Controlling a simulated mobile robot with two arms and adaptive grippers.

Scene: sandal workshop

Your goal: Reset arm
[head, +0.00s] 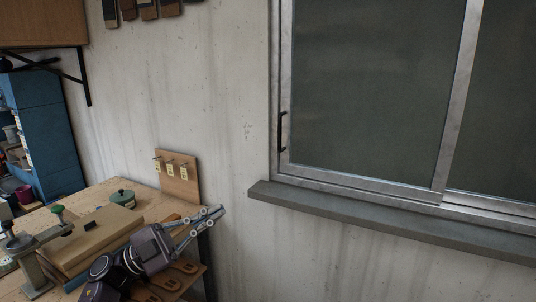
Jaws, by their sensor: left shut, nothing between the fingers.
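My left gripper (218,212) shows in the lower middle of the head view, at the end of my left arm (126,262). Its fingers are shut and empty. They point right and a little up, past the right edge of the workbench, in front of the bare wall. My right gripper is not in view.
Sandal soles (178,276) lie beneath my arm. A grey windowsill (390,222) juts out at right. A blue cabinet (45,135) stands at left.

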